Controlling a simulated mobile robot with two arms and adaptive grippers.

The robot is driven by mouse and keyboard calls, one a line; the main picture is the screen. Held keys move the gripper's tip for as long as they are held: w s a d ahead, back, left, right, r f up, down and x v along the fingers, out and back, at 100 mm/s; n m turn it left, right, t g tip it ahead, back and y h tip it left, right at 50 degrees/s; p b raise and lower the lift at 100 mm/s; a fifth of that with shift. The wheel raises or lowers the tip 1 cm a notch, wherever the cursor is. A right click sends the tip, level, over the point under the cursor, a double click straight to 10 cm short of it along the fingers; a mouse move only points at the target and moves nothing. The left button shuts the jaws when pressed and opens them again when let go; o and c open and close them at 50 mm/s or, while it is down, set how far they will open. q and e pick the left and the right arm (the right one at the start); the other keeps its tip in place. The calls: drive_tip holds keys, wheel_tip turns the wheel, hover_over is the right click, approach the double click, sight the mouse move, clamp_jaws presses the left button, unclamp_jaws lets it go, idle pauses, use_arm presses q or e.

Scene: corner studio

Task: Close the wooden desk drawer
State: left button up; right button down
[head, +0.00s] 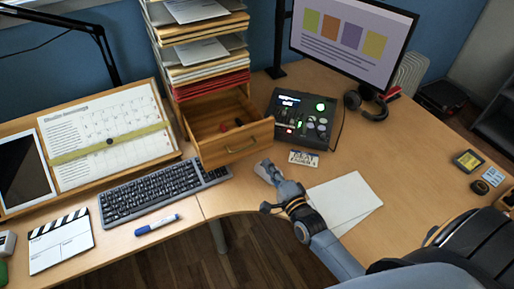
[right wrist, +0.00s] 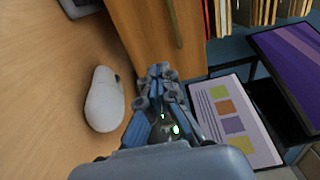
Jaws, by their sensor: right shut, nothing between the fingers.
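The wooden desk drawer (head: 243,147) stands open, pulled out of the wooden paper organizer (head: 171,107) towards the desk's front. A few small dark and red items lie inside it. Its front panel (right wrist: 143,35) and long handle (right wrist: 173,20) show at the top of the right wrist view. My right gripper (head: 265,170) is just in front of the drawer and to the right of its handle. In the right wrist view its fingertips (right wrist: 163,71) are together and empty, pointing at the drawer front. I cannot tell whether they touch it. My left gripper is not in view.
A keyboard (head: 160,192) lies left of the drawer. A control box with lit buttons (head: 303,118) and a small plate (head: 303,159) are to the right. White paper (head: 343,203) lies near my right arm. A white mouse-like object (right wrist: 103,99) is beside the gripper.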

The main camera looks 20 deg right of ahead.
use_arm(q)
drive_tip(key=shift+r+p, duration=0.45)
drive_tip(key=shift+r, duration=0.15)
use_arm(e)
drive_tip(key=w, duration=0.8)
drive_tip(key=shift+a, duration=0.2)
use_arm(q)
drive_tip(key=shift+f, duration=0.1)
use_arm(e)
drive_tip(key=shift+w, duration=0.1)
